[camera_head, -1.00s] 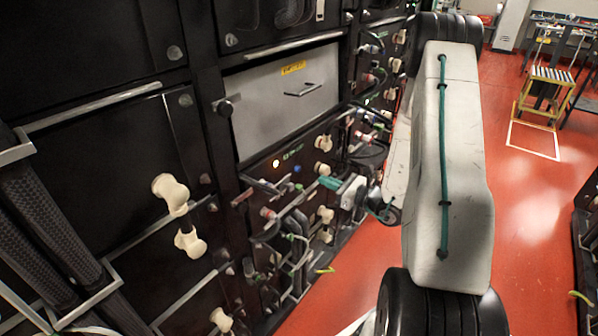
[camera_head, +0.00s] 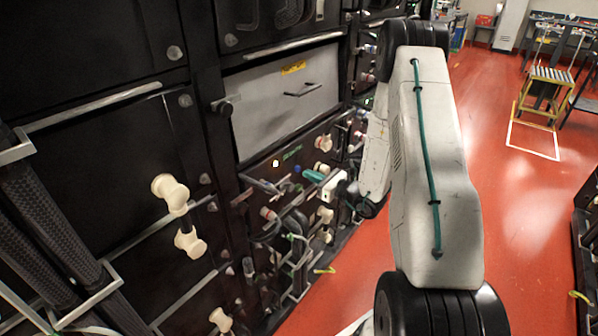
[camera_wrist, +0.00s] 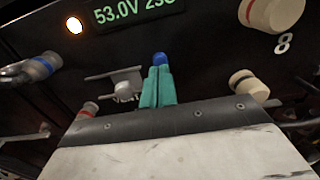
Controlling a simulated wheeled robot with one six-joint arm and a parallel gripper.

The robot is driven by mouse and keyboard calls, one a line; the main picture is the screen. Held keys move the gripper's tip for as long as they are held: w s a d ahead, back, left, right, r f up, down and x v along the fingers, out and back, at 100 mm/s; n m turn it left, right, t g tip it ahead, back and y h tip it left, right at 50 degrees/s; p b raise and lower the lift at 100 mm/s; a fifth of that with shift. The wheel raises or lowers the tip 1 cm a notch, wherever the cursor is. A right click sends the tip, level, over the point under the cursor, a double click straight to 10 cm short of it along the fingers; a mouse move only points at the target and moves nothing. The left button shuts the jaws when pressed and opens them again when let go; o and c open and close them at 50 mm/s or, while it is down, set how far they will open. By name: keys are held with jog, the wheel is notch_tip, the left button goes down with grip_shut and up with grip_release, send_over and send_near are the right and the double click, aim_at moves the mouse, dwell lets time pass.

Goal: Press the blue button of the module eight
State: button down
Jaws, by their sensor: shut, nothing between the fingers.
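Module eight's black panel (camera_wrist: 205,65) fills the wrist view, with a white "8" at its right and a green display (camera_wrist: 135,10) reading "53.0V" and partly cut off. The blue button (camera_wrist: 160,59) shows just beyond the tips of my gripper (camera_wrist: 158,72). Its green fingers are together with nothing between them. Whether they touch the button I cannot tell. In the head view the blue button (camera_head: 297,168) is a small dot on the panel, and my gripper (camera_head: 308,174) is close to its right.
A lit white lamp (camera_wrist: 74,25) sits left of the display. A metal rotary handle (camera_wrist: 122,83) is just left of my fingers. Cream knobs (camera_wrist: 272,12) and cable connectors (camera_wrist: 40,66) stick out on both sides. Red floor (camera_head: 520,220) lies open at the right.

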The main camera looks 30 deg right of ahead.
jog(key=shift+x, duration=1.35)
dwell(0.3)
jog(key=v, duration=0.8)
dwell(0.5)
dwell(0.4)
